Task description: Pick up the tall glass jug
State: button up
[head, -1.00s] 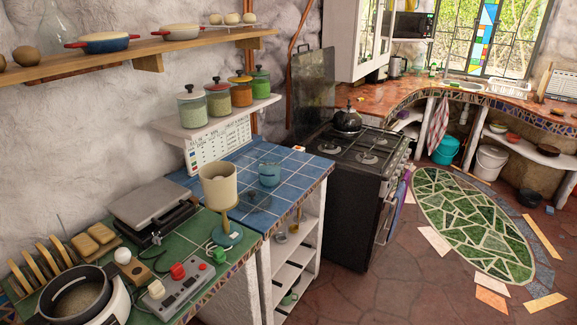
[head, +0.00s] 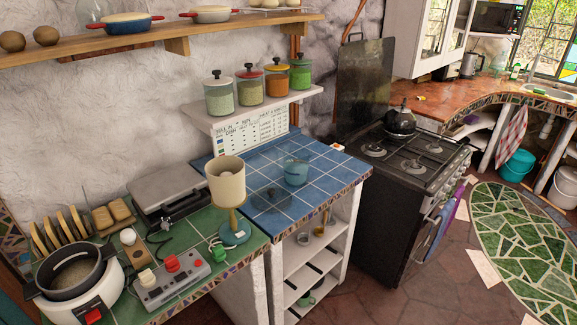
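I cannot make out a tall glass jug for certain. A clear, rounded glass vessel (head: 97,11) stands on the wooden wall shelf at the top left, partly behind the blue pan; its top is cut off by the picture edge. A small, pale see-through shape (head: 500,63) is on the far counter by the kettle, too small to identify. My gripper is not in view.
A beige lamp (head: 226,180), control box (head: 170,280) and cooker (head: 90,285) crowd the green counter. Lidded jars (head: 249,86) line a small shelf. The stove (head: 405,170) stands right; floor beyond is open.

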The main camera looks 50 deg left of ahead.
aim_at(292, 165)
jog(key=u, duration=0.25)
jog(key=i, duration=0.65)
jog(key=u, duration=0.8)
jog(key=i, duration=0.55)
jog(key=u, duration=0.3)
jog(key=k, duration=0.9)
jog(key=u, duration=0.15)
jog(key=i, duration=0.85)
